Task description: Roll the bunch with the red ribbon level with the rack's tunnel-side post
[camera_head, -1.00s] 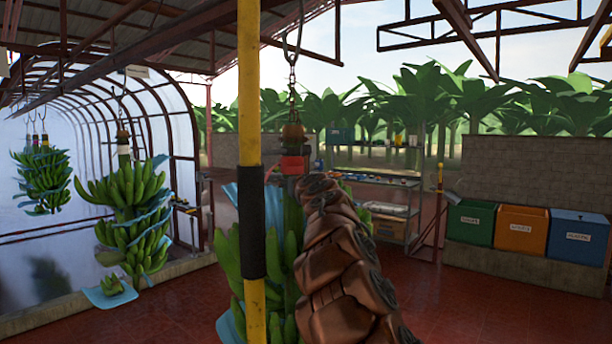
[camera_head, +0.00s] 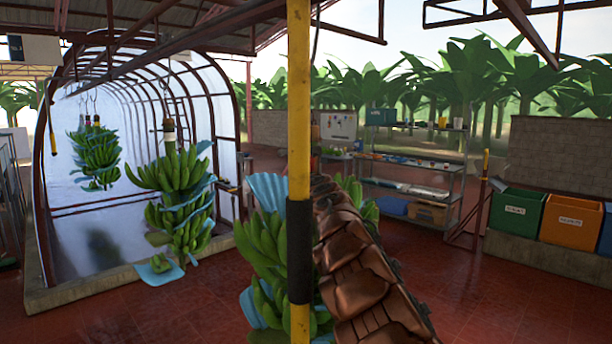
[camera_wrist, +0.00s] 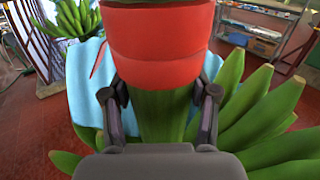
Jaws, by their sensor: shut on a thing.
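The bunch with the red ribbon is a green banana bunch (camera_head: 262,245) with blue sheet, hanging near the middle of the head view, partly behind a yellow pole. Its red ribbon (camera_wrist: 158,62) wraps the stem in the wrist view; the pole hides it in the head view. My gripper (camera_wrist: 158,100) has its two fingers around the stem just below the ribbon. In the head view my brown-covered arm hides the gripper and the bunch's right side. The shelving rack (camera_head: 412,190) stands beyond, its tunnel-side post (camera_head: 358,170) right of the bunch in the picture.
The yellow pole (camera_head: 299,100) with a black sleeve stands close in front. Bins (camera_head: 516,213) stand at right. Red floor (camera_head: 190,315) is open at lower left.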

